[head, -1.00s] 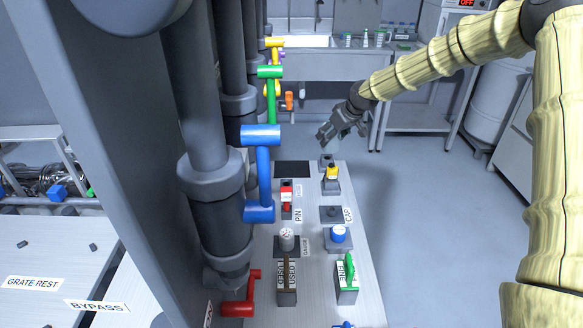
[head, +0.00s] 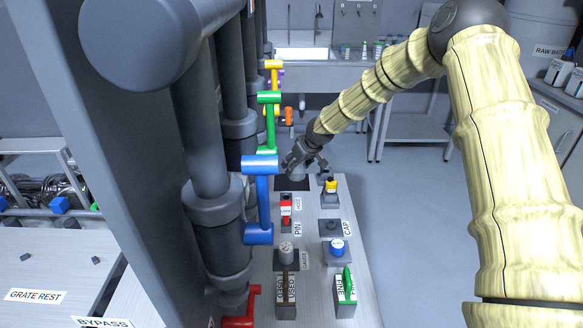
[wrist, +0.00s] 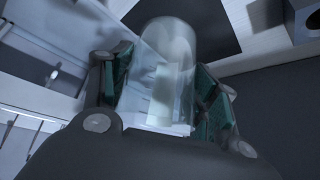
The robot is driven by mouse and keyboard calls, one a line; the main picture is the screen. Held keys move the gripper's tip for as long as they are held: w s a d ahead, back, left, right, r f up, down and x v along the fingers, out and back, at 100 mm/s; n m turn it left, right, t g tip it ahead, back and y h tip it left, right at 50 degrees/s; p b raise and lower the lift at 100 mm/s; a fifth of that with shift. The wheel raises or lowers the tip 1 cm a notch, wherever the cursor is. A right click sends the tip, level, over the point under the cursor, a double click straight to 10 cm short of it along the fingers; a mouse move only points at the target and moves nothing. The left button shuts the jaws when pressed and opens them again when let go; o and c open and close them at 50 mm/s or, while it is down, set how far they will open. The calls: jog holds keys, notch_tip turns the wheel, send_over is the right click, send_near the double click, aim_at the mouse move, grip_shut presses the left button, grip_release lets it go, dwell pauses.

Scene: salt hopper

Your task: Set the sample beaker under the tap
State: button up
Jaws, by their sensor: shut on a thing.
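The sample beaker (wrist: 160,75), a clear glass vessel with a pale patch on its side, stands between the two fingers in the wrist view. My gripper (wrist: 160,95) is shut on it, with dark green pads on both sides. In the head view my gripper (head: 301,166) is over the far end of the narrow bench, by the dark square pad (head: 283,184). The pad also shows beyond the beaker in the wrist view (wrist: 205,22). The beaker is mostly hidden by the fingers in the head view. I cannot tell whether it touches the pad. I cannot clearly identify the tap.
Dark pipes (head: 215,230) with blue (head: 263,200), green (head: 269,122) and yellow T-handles line the bench's left. A red block (head: 286,209), a yellow-topped block (head: 331,186), a blue knob (head: 337,246) and labelled holders occupy the bench. Open floor (head: 420,220) lies right.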

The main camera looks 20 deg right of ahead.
jog(key=shift+w+a+f, duration=0.15)
jog(key=shift+a+f, duration=0.25)
jog(key=shift+a, duration=0.1)
jog(key=shift+w+a+f, duration=0.15)
jog(key=shift+a+f, duration=0.25)
jog(key=shift+a, duration=0.1)
jog(key=shift+s+d, duration=0.1)
jog(key=shift+f, duration=0.15)
jog(key=o, duration=1)
jog(key=shift+o, duration=0.2)
jog(key=shift+r, duration=0.25)
jog(key=b+v, duration=0.1)
jog(key=v, duration=1)
jog(key=shift+s+r, duration=0.25)
jog(key=shift+r, duration=0.05)
